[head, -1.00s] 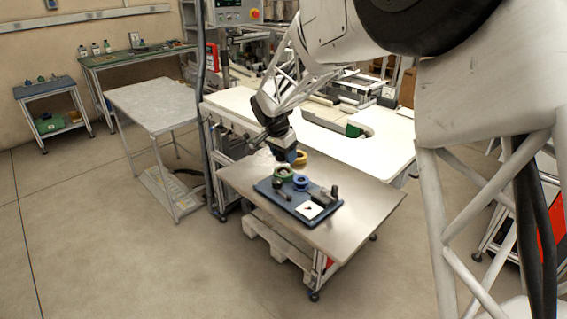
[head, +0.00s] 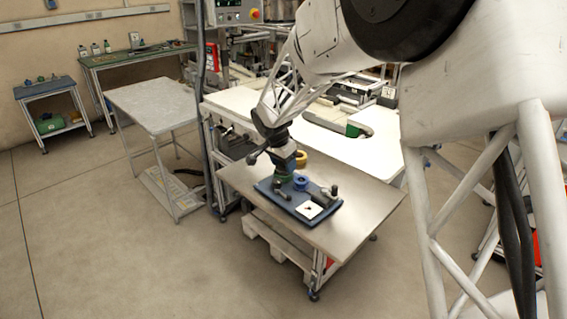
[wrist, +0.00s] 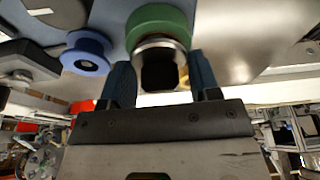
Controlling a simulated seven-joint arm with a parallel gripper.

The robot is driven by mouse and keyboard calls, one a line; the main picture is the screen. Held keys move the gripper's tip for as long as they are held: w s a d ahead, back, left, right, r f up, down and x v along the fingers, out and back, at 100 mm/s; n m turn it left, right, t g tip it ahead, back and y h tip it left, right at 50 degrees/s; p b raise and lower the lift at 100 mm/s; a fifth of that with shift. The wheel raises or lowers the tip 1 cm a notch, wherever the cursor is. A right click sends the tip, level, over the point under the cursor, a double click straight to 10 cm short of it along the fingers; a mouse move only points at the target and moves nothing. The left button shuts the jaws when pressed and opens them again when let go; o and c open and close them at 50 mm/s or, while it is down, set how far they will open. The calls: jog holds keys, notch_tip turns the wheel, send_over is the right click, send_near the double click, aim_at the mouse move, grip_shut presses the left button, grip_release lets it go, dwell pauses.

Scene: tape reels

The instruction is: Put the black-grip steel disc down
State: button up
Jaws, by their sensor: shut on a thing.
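My gripper (wrist: 160,78) is shut on the black grip of the steel disc (wrist: 161,42), its blue fingers on either side of the grip. The disc's steel rim shows against the green reel (wrist: 158,18) in the wrist view. I cannot tell whether disc and reel touch. In the head view my gripper (head: 283,171) is right above the green reel, hiding most of it and the disc.
The dark blue tray (head: 270,195) lies on the steel table (head: 355,205). A blue reel (head: 301,182), a dark upright fitting (head: 333,191) and a white card (head: 309,209) are on it. A yellow reel (head: 301,155) stands behind. The table's right side is clear.

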jog(key=shift+f, duration=0.65)
jog(key=o, duration=0.9)
jog(key=shift+f, duration=0.15)
jog(key=shift+o, duration=0.6)
jog(key=shift+s, duration=0.1)
jog(key=shift+f, duration=0.1)
jog(key=v, duration=1.3)
jog(key=shift+w+r, duration=0.3)
jog(key=shift+r, duration=0.15)
jog(key=shift+d, duration=0.1)
